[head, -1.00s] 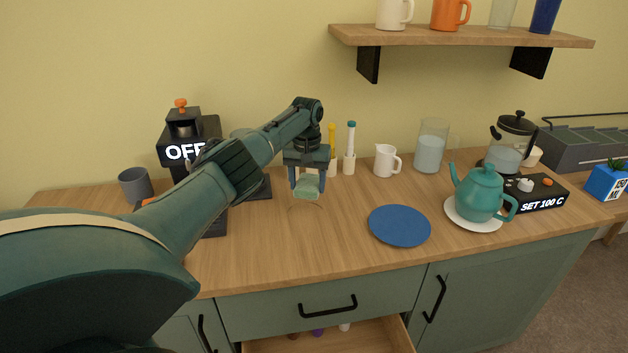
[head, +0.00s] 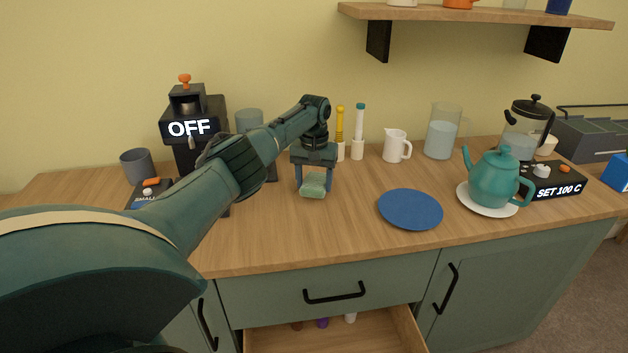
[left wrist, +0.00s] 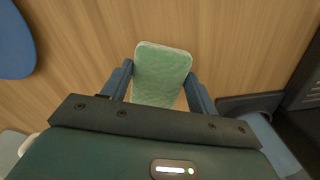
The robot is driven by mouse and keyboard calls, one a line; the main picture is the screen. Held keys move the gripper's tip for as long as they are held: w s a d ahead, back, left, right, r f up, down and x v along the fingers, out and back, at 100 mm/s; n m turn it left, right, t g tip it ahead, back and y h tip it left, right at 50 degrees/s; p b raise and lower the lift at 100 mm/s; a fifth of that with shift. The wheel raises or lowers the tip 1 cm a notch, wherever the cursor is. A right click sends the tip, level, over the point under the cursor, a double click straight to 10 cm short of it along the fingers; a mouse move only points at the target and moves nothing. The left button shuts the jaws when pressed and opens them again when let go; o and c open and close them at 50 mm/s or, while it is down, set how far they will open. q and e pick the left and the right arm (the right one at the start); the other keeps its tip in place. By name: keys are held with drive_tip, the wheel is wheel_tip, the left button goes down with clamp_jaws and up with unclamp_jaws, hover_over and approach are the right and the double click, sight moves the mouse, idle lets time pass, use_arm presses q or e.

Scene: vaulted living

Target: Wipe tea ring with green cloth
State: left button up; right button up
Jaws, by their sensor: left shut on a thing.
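The green cloth (head: 312,183), a pale green folded pad, is between the fingers of my left gripper (head: 314,192), which is shut on it. The gripper points down at the middle of the wooden counter. The cloth is at or just above the wood; I cannot tell whether it touches. In the left wrist view the cloth (left wrist: 160,72) sticks out past the fingertips over bare wood. I cannot make out the tea ring now; the cloth covers the place where a faint ring showed earlier. My right gripper is not in view.
A blue plate (head: 410,209) lies to the right of the cloth. Beyond it a teal teapot (head: 493,180) stands on a white saucer. A white jug (head: 396,146) and a glass pitcher (head: 441,132) stand behind. The drawer (head: 375,335) below is open. Counter in front of the cloth is clear.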

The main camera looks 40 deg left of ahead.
use_arm(q)
drive_tip(key=shift+f+b, duration=0.6)
drive_tip(key=shift+f, duration=0.4)
idle(0.3)
